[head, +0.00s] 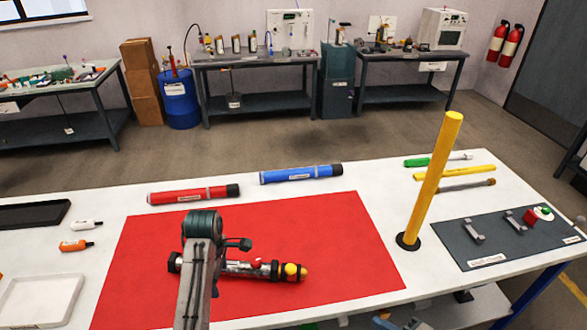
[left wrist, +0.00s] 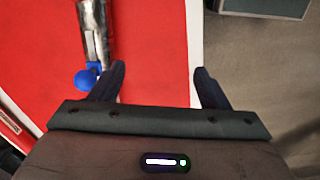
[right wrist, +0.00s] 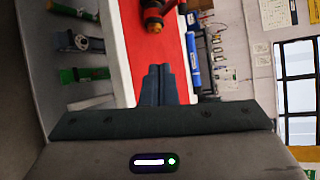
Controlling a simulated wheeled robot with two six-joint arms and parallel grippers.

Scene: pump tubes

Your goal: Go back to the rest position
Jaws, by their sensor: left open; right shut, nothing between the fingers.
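A metal tube assembly (head: 240,268) with dark, red and yellow fittings lies on the red mat (head: 330,235) in the head view. One of my arm links crosses in front of its left part. In the left wrist view, a metal piece with a blue knob (left wrist: 88,79) lies on the mat left of my left gripper (left wrist: 158,80), which is open and empty. In the right wrist view, my right gripper (right wrist: 160,72) is shut and empty. An orange-and-black tube end (right wrist: 153,12) lies beyond its tips. I cannot make out either gripper's fingertips in the head view.
A yellow post (head: 435,180) stands on a black base at the mat's right. Red (head: 190,194) and blue (head: 298,174) tubes lie behind the mat. A grey plate with clamps (head: 495,250) lies at right. A black tray (head: 35,214) and white tray (head: 35,300) are at left.

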